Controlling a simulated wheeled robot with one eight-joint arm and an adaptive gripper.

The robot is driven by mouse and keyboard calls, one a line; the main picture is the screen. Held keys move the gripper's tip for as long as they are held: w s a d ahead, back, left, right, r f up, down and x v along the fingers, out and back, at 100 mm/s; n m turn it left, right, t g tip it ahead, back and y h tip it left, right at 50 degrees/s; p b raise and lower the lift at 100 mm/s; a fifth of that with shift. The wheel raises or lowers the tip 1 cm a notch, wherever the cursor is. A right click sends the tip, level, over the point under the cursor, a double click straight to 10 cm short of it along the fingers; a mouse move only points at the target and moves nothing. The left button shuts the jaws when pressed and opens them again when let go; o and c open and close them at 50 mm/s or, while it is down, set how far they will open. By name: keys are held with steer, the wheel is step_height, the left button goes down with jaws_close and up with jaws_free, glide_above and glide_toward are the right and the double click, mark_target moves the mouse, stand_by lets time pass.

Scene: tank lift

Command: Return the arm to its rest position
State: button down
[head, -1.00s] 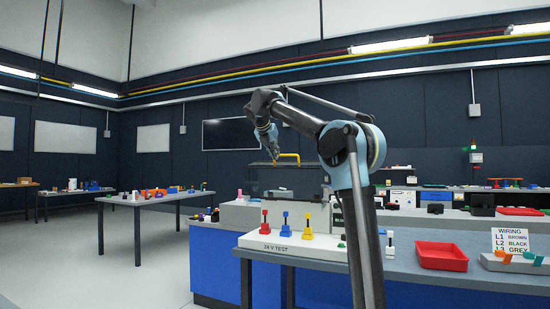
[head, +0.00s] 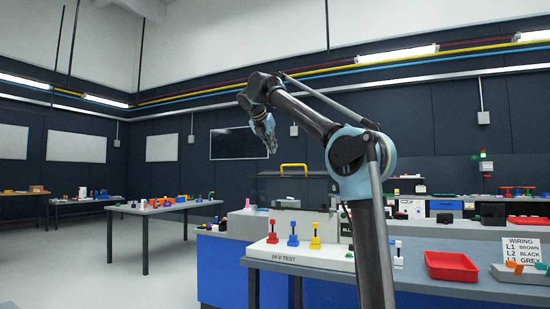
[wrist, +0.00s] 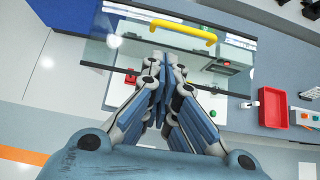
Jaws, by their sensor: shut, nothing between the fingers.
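My arm is raised above the bench, with its upper link bent over to the left in the head view. My gripper (head: 271,148) hangs at its end, pointing down, in front of the dark wall screen. In the wrist view my gripper (wrist: 163,58) has its fingers together and nothing between them. Below it is a glass tank lid with a yellow handle (wrist: 170,31). The yellow handle also shows in the head view (head: 293,166), to the right of and below my gripper. My gripper appears apart from it.
A white block marked 24 V TEST (head: 300,255) carries red, blue and yellow plugs on the near bench. A red tray (head: 452,267) and a wiring sign (head: 522,250) are at the right. A table with small parts (head: 165,206) stands at the left. Open floor lies between.

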steer(key=shift+s+r, duration=0.15)
steer(key=s+d+f+m+g, duration=0.1)
steer(key=s+d+f+m, duration=0.5)
steer(key=f, duration=0.3)
steer(key=s+d+f+m+g, duration=0.2)
steer(key=s+d+f+m, duration=0.25)
steer(key=d+f, duration=0.35)
steer(key=s+d+f+m+g, duration=0.1)
steer(key=s+d+f+m, duration=0.45)
steer(key=f, duration=0.45)
steer(key=s+d+f+m+g+y, duration=0.1)
steer(key=s+d+f+m, duration=0.1)
steer(key=s+f+m, duration=0.3)
steer(key=s+d+f+m+g+y, duration=0.1)
steer(key=s+f+m, duration=0.4)
steer(key=s+f, duration=0.7)
steer(key=s+d+f+m+y, duration=0.1)
steer(key=s+f+m, duration=0.4)
steer(key=f, duration=1.4)
steer(key=s+d, duration=0.1)
steer(key=s, duration=0.3)
steer(key=shift+d+f+g+y, duration=0.25)
steer(key=shift+d+g+y, duration=0.05)
steer(key=shift+g+y, duration=0.1)
steer(key=shift+w+f, duration=0.2)
steer(key=shift+w, duration=0.25)
